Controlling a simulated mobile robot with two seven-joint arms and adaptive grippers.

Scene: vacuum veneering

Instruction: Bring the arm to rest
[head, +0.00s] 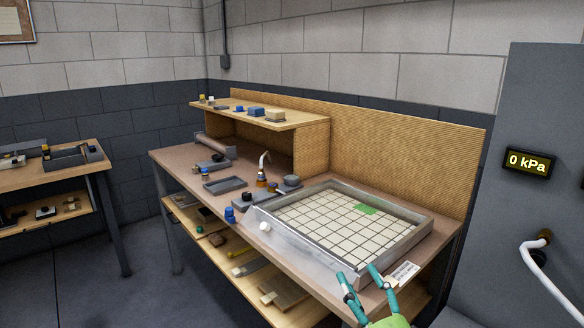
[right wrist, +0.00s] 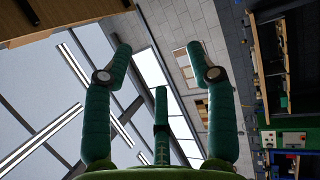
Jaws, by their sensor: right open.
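My right gripper (head: 359,272) shows at the bottom of the head view, in front of the bench's front edge. Its green fingers are spread apart with nothing between them. In the right wrist view the fingers of my right gripper (right wrist: 160,52) stand wide apart and empty, with ceiling and far walls behind them. My left gripper is not in view. The vacuum table (head: 400,231) has a metal frame and a pale gridded bed. A small green piece (head: 366,209) lies on the bed toward the back. The display (head: 529,162) reads 0 kPa.
The workbench (head: 175,163) carries a grey tray (head: 225,185), a bottle and small items beside the vacuum table. A raised shelf (head: 290,124) holds small blocks. A grey cabinet (head: 490,150) with a white hose (head: 543,277) stands at right. A second bench (head: 25,173) is at left, with open floor between.

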